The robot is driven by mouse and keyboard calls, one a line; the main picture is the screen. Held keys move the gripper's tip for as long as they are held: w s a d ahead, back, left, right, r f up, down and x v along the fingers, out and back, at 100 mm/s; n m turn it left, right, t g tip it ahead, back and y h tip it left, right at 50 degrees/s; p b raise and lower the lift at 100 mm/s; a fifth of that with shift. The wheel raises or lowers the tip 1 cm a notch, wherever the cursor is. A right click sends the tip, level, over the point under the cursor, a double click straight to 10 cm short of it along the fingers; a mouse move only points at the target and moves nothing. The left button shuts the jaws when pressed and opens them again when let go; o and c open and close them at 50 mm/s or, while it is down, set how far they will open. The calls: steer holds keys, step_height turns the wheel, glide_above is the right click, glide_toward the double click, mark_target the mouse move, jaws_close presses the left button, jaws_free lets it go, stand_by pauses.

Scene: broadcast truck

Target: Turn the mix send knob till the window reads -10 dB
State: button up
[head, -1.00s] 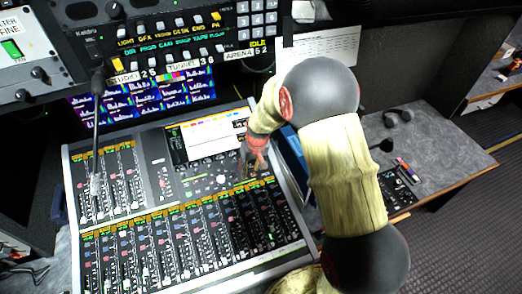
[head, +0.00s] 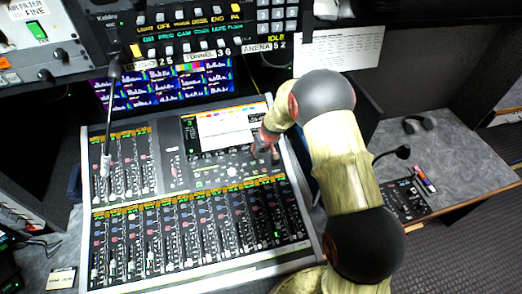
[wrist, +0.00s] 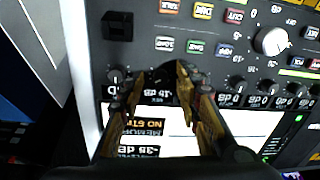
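The mixing console (head: 100,230) lies in front of me, with a lit screen (head: 222,127) at its upper middle. My gripper (head: 265,156) is low over the panel just right of that screen. In the wrist view, my gripper's (wrist: 168,74) two brown fingers are apart and straddle a dark, knob-like shape (wrist: 163,88) in a row of small black knobs. Whether they press on it cannot be told. The picture is upside down there. A black readout (wrist: 138,151) between the fingers seems to read about -38 dB, partly hidden. I cannot tell which knob is the mix send.
More knobs (wrist: 237,84) with dB readouts sit right of the fingers, and a larger silver knob (wrist: 271,41) lies beyond. Coloured buttons (wrist: 203,11) and a black square block (wrist: 117,26) are close by.

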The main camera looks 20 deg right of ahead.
steer(key=shift+c, duration=1)
jaws_close()
